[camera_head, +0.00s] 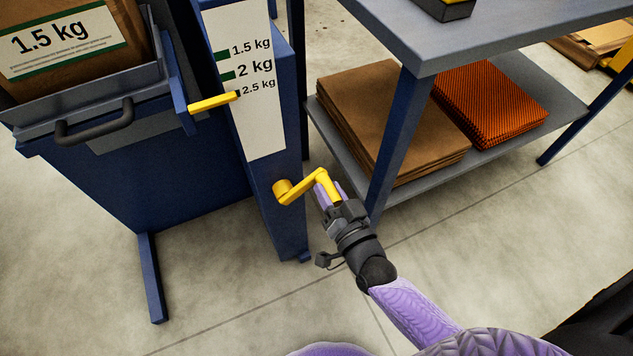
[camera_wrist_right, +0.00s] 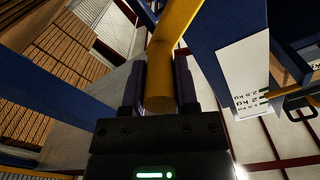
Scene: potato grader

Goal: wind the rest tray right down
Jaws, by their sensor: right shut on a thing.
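The rest tray (camera_head: 120,88) is a blue-grey tray at the upper left with a brown 1.5 kg bag (camera_head: 70,42) in it. Its yellow pointer (camera_head: 212,102) meets the white scale (camera_head: 250,100) by the lowest mark, 2.5 kg. A yellow crank (camera_head: 302,187) sticks out of the blue post (camera_head: 283,215) below the scale. My right gripper (camera_head: 328,192) is shut on the crank's handle. In the right wrist view the handle (camera_wrist_right: 160,85) stands between the two fingers. My left gripper is out of view.
A grey bench (camera_head: 480,35) stands to the right, its blue leg (camera_head: 397,140) close beside my right gripper. Its lower shelf (camera_head: 545,95) holds brown folded sacks (camera_head: 380,110) and an orange mesh stack (camera_head: 490,100). The tray's stand has a blue foot (camera_head: 152,280).

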